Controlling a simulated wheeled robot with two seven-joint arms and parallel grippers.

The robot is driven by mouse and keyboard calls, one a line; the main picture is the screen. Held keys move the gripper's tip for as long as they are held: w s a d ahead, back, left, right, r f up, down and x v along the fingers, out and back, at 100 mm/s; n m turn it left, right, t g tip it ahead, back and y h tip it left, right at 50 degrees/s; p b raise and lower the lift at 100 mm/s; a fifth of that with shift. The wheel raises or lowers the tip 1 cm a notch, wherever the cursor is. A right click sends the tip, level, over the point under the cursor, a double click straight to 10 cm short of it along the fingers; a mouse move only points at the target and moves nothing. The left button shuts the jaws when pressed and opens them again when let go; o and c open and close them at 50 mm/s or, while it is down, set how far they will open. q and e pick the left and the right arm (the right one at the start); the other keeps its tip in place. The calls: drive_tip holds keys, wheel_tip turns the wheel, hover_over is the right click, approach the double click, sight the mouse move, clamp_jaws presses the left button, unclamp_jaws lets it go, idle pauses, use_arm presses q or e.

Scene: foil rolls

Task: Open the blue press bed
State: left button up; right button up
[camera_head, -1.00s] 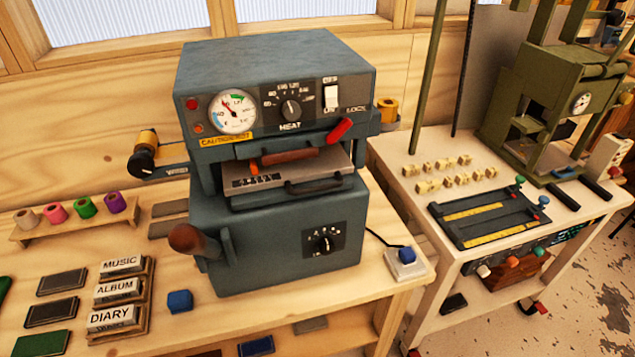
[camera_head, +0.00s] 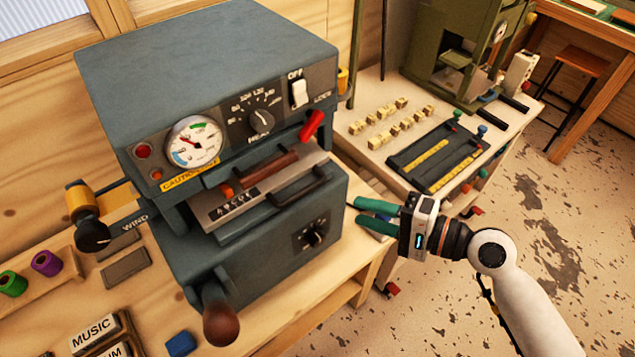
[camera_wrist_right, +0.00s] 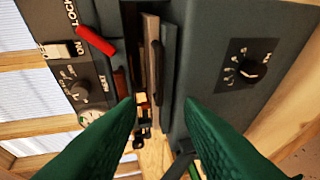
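The blue-grey press (camera_head: 270,50) stands on the wooden bench with a gauge, dials and a red lever (camera_head: 312,126). Its bed (camera_head: 318,160) is a flat metal plate in the front slot, with a black bar handle (camera_head: 298,187) on its front edge and small lettered pieces at its left. My right gripper (camera_head: 357,214), with green fingers, is to the right of the press, apart from the handle. The right wrist view shows the handle (camera_wrist_right: 157,72) ahead, between and beyond the spread fingertips (camera_wrist_right: 160,100), with nothing held. My left gripper is out of view.
A brown wooden knob (camera_head: 221,322) sticks out at the press's lower left. A blue block (camera_head: 180,343) and word stamps (camera_head: 93,333) lie on the bench. A green press (camera_head: 465,45) and black tray (camera_head: 437,155) are on the right table.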

sight(306, 193)
drive_tip(key=p+x, duration=0.3)
drive_tip(key=x, duration=0.7)
drive_tip(key=shift+w+a, duration=0.2)
drive_tip(key=shift+a, duration=0.05)
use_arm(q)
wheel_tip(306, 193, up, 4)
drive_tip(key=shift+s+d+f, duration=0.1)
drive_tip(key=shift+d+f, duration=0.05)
use_arm(e)
drive_tip(key=shift+w+a+f, duration=0.2)
drive_tip(key=shift+a, duration=0.2)
clamp_jaws()
